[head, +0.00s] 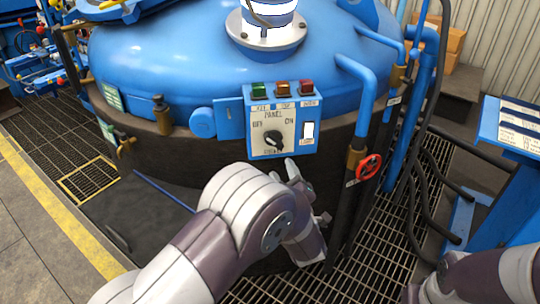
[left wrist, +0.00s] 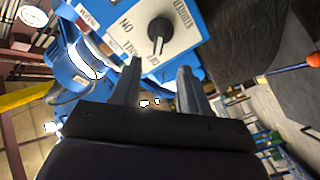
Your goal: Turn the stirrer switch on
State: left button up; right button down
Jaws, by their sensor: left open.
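The stirrer switch is a black rotary knob (head: 272,138) on a white plate marked OFF at left and ON at right. It sits on the blue control panel (head: 250,105). In the left wrist view the knob (left wrist: 158,36) is just beyond my fingertips, its grip appearing to lie toward the OFF mark. My left gripper (head: 283,172) is below the panel in the head view. Its two fingers stand apart and empty, also in the left wrist view (left wrist: 159,66), and do not surround the knob. My right arm shows at the lower right; its gripper is not in view.
Green, orange and red buttons (head: 282,88) top the panel, and a white lit rocker (head: 308,130) is beside the knob. A red valve wheel (head: 368,167) and blue pipes stand right of it. The blue vessel (head: 165,55) is behind; grating lies below.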

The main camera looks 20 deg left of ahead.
aim_at(275, 143)
pick_arm(q)
jog(key=x, duration=1.2)
jog(key=shift+w+b, duration=0.15)
jog(key=shift+b, duration=0.15)
grip_shut()
